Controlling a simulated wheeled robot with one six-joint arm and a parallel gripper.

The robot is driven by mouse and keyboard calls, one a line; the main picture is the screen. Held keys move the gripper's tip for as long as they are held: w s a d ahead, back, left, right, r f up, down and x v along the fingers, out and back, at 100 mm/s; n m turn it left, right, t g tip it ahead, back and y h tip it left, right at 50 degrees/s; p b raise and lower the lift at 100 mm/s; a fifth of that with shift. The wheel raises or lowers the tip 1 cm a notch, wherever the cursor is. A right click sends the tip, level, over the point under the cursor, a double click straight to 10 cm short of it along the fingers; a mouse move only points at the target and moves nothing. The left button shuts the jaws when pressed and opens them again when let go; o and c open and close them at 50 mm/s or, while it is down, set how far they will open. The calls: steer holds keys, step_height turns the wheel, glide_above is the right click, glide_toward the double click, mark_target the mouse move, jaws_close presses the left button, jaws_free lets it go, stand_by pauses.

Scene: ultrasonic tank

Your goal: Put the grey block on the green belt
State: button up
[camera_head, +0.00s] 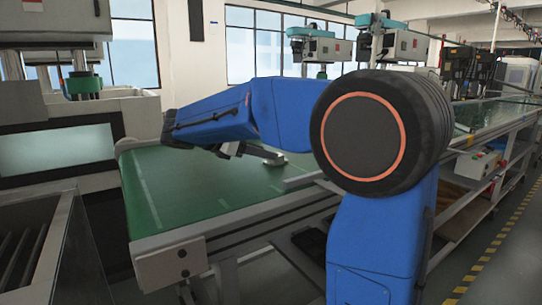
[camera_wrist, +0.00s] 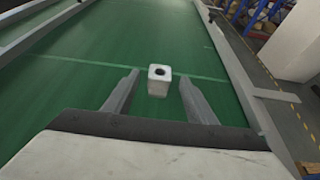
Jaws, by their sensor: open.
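The grey block (camera_wrist: 158,87) is small and pale, with a dark round hole in its top. In the wrist view it stands upright over the green belt (camera_wrist: 120,40), which also shows in the head view (camera_head: 180,185). It appears to rest on the belt, though I cannot see its base clearly. My gripper (camera_wrist: 158,75) is open, with one finger on each side of the block and a visible gap on both sides. In the head view my blue arm reaches over the belt, and I cannot make out the block there.
A pale metal rail (camera_wrist: 226,55) runs along the belt's right side in the wrist view. Machines stand to the left and behind in the head view. A small control box (camera_head: 478,163) is at the right. The belt around the block is clear.

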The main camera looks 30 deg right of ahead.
steer(key=v, duration=0.7)
stand_by(0.4)
